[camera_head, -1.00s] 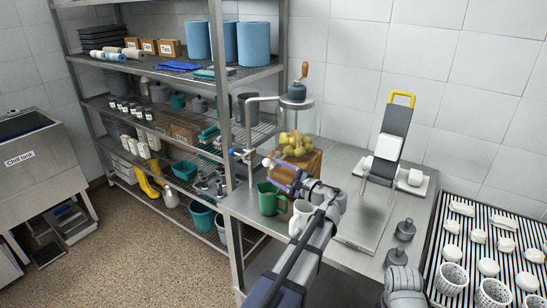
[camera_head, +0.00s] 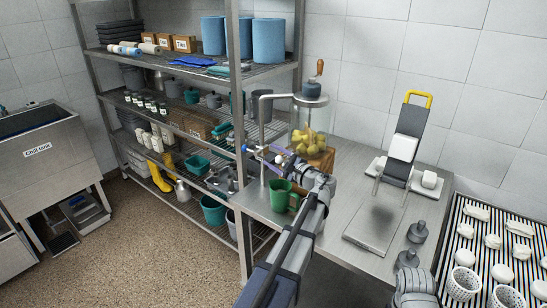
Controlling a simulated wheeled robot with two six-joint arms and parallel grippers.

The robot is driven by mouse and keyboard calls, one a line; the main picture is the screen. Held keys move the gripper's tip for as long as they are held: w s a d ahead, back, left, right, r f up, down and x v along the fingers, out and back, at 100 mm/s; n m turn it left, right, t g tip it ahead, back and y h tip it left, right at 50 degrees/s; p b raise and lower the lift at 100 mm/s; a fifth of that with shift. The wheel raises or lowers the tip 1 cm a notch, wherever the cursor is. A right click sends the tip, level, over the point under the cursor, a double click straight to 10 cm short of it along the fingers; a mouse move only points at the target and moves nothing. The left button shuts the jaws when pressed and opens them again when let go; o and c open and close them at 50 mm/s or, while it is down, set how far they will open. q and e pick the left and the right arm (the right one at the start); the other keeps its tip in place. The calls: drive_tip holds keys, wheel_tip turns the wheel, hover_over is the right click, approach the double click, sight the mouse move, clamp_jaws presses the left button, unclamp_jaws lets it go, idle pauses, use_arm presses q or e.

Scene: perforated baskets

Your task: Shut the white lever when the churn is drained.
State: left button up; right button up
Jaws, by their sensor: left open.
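The churn (camera_head: 310,122) is a clear jar with a dark lid and a wooden crank handle. It stands on a wooden block and holds several yellow lumps; I cannot make out any liquid in it. My left gripper (camera_head: 266,154) is open in front of the churn, at the upright of a grey bent pipe (camera_head: 263,112). Small white, blue and red fittings (camera_head: 246,149) show just left of its fingertips. I cannot tell which of them is the white lever or how it is turned. A green jug (camera_head: 281,196) stands just below the gripper.
A wire shelf rack (camera_head: 246,130) with tubs, jars and blue rolls stands close on the left. The steel table (camera_head: 350,205) holds a tilted dark stand (camera_head: 402,150) and dark weights (camera_head: 418,231). A striped mat (camera_head: 476,240) with white pieces and baskets lies at right.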

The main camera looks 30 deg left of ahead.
use_arm(q)
clamp_jaws()
idle(0.5)
idle(0.9)
